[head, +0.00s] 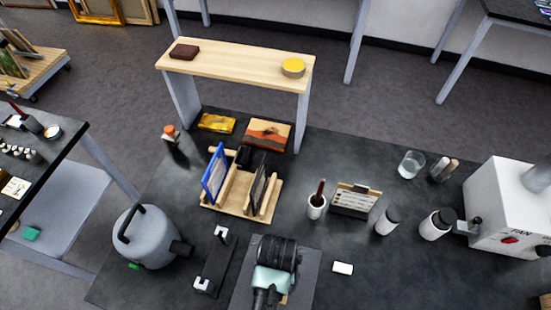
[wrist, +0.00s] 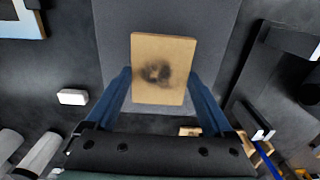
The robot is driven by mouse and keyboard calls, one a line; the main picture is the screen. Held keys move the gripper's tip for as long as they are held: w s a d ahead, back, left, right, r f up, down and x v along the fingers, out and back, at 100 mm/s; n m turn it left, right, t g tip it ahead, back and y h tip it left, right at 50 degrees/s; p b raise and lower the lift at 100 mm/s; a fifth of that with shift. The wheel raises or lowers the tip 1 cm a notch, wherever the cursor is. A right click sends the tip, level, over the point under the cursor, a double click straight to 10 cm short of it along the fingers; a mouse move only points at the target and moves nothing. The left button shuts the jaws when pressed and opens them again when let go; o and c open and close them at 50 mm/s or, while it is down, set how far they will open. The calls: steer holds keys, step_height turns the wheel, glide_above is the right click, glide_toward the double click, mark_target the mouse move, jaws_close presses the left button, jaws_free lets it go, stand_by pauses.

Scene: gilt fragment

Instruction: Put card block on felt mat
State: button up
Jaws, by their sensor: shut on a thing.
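The card block (wrist: 163,68) is a flat tan piece with a dark smudge on its face. In the wrist view it sits between the two blue fingers of my gripper (wrist: 160,76), which is shut on it. In the head view my gripper (head: 269,297) is at the bottom centre, with only a sliver of the block (head: 284,299) showing past it. The felt mat (head: 241,291) is a plain grey sheet on the dark bench. It also lies behind the block in the wrist view (wrist: 112,40). I cannot tell whether the block touches the mat.
A black stand with white ends (head: 215,262) is left of the mat, and a small white block (head: 343,268) is right of it. A wooden rack (head: 236,196) with a blue frame stands beyond. A grey pot (head: 150,242) is farther left. The bench front right is clear.

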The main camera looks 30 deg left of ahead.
steer(key=shift+f, duration=1.95)
steer(key=shift+s+f, duration=0.1)
steer(key=o, duration=1.1)
step_height(320, 180, up, 12)
steer(key=shift+r, duration=0.15)
